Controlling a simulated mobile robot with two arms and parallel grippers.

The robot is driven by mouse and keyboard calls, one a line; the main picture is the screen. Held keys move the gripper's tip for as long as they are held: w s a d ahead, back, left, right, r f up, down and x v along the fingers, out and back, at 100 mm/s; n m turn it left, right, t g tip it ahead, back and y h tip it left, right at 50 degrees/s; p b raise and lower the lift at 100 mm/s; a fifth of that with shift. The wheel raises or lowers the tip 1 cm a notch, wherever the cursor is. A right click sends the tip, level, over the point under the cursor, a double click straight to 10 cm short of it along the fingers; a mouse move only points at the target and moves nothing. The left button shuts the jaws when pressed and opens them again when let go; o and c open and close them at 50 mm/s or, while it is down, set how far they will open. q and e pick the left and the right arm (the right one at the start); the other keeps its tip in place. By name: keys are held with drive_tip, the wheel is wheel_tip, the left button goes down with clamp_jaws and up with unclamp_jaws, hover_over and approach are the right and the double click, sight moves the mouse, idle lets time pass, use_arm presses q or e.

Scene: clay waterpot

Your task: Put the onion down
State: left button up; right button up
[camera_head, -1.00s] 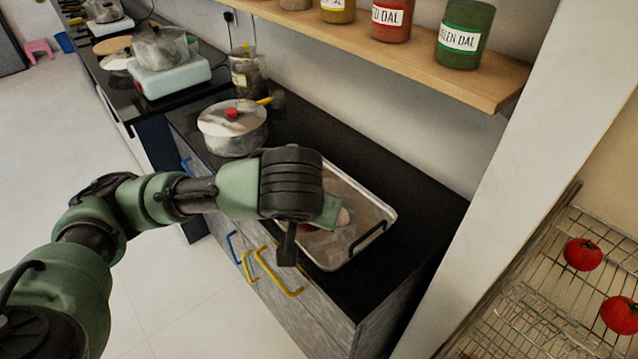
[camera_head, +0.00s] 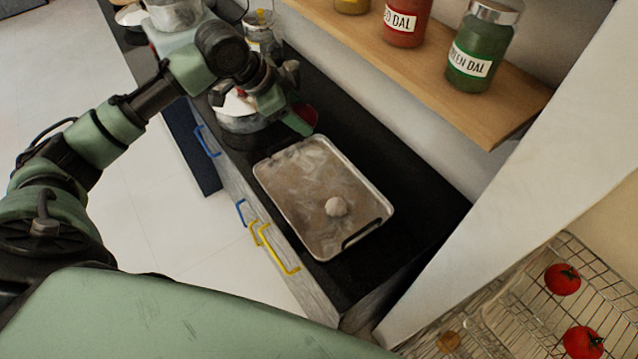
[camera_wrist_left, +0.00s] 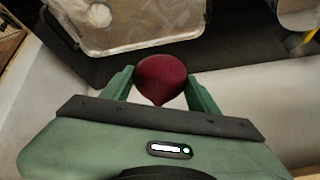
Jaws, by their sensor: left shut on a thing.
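The dark red onion (camera_head: 309,113) is between the fingers of my left gripper (camera_head: 299,120), beyond the far end of the tray, above the black counter. In the left wrist view the onion (camera_wrist_left: 160,77) is clear, gripped between the two green fingers with its pointed end toward the palm. My left gripper is shut on it. The metal tray (camera_head: 278,181) lies on the counter, apart from the onion. My right gripper is not in view.
A lidded pot (camera_head: 240,120) stands close behind the gripper, partly hidden by my arm. A wooden shelf (camera_head: 420,60) with jars overhangs the counter. Black counter (camera_head: 400,190) right of the tray is bare. Tomatoes (camera_head: 562,279) sit in a wire rack.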

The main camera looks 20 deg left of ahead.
use_arm(q)
drive_tip(key=shift+a+f, duration=0.1)
drive_tip(key=shift+f, duration=0.25)
wheel_tip(320, 180, down, 14)
drive_tip(key=shift+r+p, duration=0.2)
drive_tip(key=shift+p, duration=0.9)
wheel_tip(320, 180, down, 5)
drive_tip(key=shift+r+p, duration=0.1)
drive_tip(key=shift+p, duration=0.2)
drive_tip(key=shift+f, duration=0.3)
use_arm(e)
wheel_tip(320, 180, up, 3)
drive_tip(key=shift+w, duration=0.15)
use_arm(q)
drive_tip(key=shift+f, duration=0.15)
drive_tip(key=o, duration=1.5)
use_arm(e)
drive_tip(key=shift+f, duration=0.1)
